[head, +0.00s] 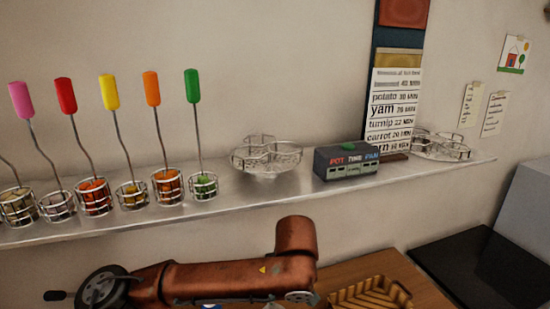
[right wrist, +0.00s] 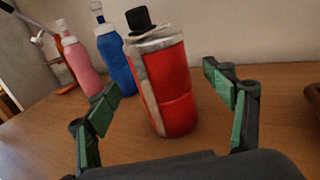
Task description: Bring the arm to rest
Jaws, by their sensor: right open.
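A copper-coloured arm of mine (head: 220,279) lies across the bottom of the head view, below the shelf. My right gripper (right wrist: 161,80) shows in the right wrist view, with its two green and black fingers spread wide. A red pot (right wrist: 172,91) with a grey strip and a small black hat on top stands upright on the wooden table beyond and between the fingers. Gaps show on both sides, so the gripper holds nothing. My left gripper cannot be made out in either view.
A metal shelf (head: 300,187) holds several wire baskets with coloured handles, a wire rack (head: 265,157) and a dark timer box (head: 346,163). A woven basket (head: 370,293) sits on the table. Blue (right wrist: 116,62) and pink (right wrist: 82,67) bottles stand behind the red pot.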

